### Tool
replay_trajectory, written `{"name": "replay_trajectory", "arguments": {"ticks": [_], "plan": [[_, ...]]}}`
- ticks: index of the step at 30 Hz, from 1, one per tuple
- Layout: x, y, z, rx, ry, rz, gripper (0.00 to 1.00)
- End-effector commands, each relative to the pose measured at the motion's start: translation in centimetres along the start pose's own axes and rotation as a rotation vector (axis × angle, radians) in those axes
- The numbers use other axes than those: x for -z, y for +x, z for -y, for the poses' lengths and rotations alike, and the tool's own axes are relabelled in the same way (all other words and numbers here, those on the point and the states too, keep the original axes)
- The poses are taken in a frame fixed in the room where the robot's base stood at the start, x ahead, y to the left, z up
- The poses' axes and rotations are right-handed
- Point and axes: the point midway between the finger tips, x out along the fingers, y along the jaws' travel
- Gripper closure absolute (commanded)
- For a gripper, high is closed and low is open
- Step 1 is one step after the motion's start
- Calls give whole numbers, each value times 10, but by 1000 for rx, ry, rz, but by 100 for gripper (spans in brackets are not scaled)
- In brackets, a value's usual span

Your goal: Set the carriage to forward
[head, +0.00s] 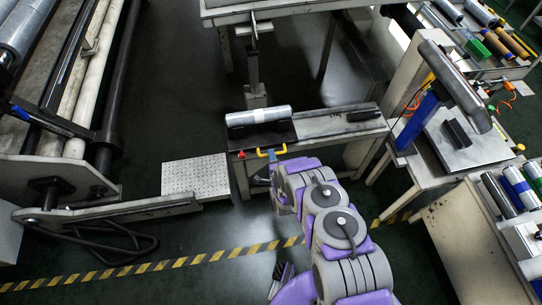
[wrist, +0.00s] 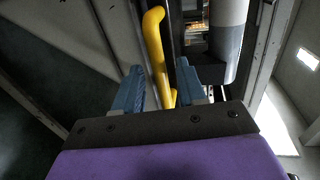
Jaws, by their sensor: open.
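The carriage appears to be the black block (head: 262,136) on the table top, with a roll of clear film (head: 258,115) lying on it. A yellow handle (head: 268,152) sticks out at its near edge. In the wrist view the yellow handle (wrist: 155,45) rises up the picture, with its lower end between my fingers. My gripper (wrist: 160,88) is open, with blue-grey fingers on either side of the handle; I cannot tell whether either touches it. In the head view my arm hides most of the gripper. A grey cylinder (wrist: 228,40) stands right of the handle.
The narrow table (head: 345,124) carries a dark bar (head: 364,115) at right. A checkered metal plate (head: 195,175) sits to the left, by the large roller machine (head: 75,90). A blue stand (head: 415,122) is at right. The striped floor (head: 170,264) in front is mostly clear.

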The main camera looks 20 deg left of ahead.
Motion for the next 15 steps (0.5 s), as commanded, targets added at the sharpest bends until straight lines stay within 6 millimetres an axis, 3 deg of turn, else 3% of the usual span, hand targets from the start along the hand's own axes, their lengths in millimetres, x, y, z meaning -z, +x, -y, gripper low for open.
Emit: {"name": "replay_trajectory", "arguments": {"ticks": [6, 15], "plan": [[0, 20, -1, 0, 0, 0, 60], [2, 23, 1, 0, 2, 0, 60]]}}
